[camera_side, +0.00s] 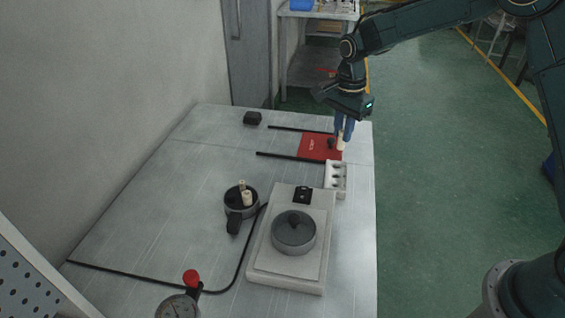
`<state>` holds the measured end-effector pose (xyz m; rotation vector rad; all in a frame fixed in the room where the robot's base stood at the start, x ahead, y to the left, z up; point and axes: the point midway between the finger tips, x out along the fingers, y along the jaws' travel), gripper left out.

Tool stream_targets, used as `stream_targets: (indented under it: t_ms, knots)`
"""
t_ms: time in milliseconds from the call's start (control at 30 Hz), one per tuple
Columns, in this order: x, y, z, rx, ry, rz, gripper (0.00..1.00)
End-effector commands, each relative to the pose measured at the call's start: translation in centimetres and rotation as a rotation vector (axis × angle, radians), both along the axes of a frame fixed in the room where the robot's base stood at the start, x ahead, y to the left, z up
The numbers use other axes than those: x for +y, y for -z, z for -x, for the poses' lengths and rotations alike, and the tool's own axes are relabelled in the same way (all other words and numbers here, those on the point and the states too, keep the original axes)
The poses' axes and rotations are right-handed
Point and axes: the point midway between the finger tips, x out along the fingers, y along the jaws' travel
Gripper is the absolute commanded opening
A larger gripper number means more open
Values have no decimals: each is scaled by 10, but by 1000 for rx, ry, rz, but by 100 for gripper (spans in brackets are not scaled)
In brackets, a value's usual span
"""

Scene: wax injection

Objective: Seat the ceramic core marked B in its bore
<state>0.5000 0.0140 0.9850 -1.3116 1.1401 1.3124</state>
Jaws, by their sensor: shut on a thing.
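My gripper (342,138) is at the far right of the table. Its blue fingers are shut on a pale ceramic core (340,146), which hangs upright by the right edge of the red mat (310,151). I cannot read any mark on this core. A dark round holder (232,208) with a black handle stands left of the middle. Pale cores (247,199) stand upright in it, and their letters are too small to read. A white block (331,187) with several dark holes lies just in front of the held core.
A pale machine plate (263,262) with a round grey lid (293,232) is at the front right. A dial gauge (178,307) with a red knob is at the front. Black rails flank the mat. A small black block (252,118) lies behind. The left table is mostly clear.

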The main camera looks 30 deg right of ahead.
Motion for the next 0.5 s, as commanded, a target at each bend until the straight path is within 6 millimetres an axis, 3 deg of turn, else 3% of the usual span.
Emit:
stream_targets:
  t_ms: [300,500]
  knots:
    - [0,56,0,2,0,0,0]
    - [0,68,0,-1,0,0,0]
